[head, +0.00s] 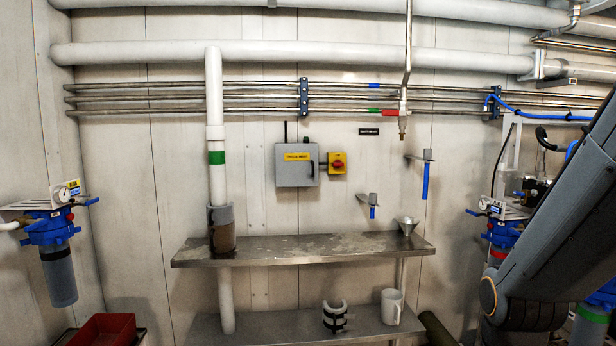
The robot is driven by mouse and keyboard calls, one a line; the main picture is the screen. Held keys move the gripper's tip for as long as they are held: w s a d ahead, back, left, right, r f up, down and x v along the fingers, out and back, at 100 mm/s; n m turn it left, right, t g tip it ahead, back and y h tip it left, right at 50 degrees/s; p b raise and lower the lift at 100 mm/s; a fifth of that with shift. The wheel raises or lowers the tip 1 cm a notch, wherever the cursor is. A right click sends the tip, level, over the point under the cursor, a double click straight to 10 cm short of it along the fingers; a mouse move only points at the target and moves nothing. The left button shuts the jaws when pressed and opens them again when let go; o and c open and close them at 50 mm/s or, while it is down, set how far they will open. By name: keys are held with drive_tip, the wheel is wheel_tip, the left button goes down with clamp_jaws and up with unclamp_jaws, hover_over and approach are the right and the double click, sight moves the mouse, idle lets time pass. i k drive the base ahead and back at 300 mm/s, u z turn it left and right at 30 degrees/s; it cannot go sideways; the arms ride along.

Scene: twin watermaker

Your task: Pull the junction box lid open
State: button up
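The junction box (296,174) is a grey box on the back wall, above the upper metal shelf. Its lid faces me and looks closed. A yellow label (297,157) is on the lid, and a dark handle (313,169) is at its right side. My gripper is not in view. Only part of my dark arm shows at the right edge, well to the right of the box.
A yellow switch box with a red knob (338,163) sits just right of the junction box. A steel shelf (300,250) is below, with a funnel (407,226) on its right. A white pipe (215,120) runs down to the left. Blue-handled valves (425,180) are on the right.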

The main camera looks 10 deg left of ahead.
sight(296, 164)
drive_tip(key=z, duration=0.05)
drive_tip(key=k, duration=0.5)
drive_tip(key=u, duration=0.85)
drive_tip(key=i, duration=1.35)
drive_tip(key=z, duration=0.8)
drive_tip(key=i, duration=0.55)
drive_tip(key=z, duration=0.5)
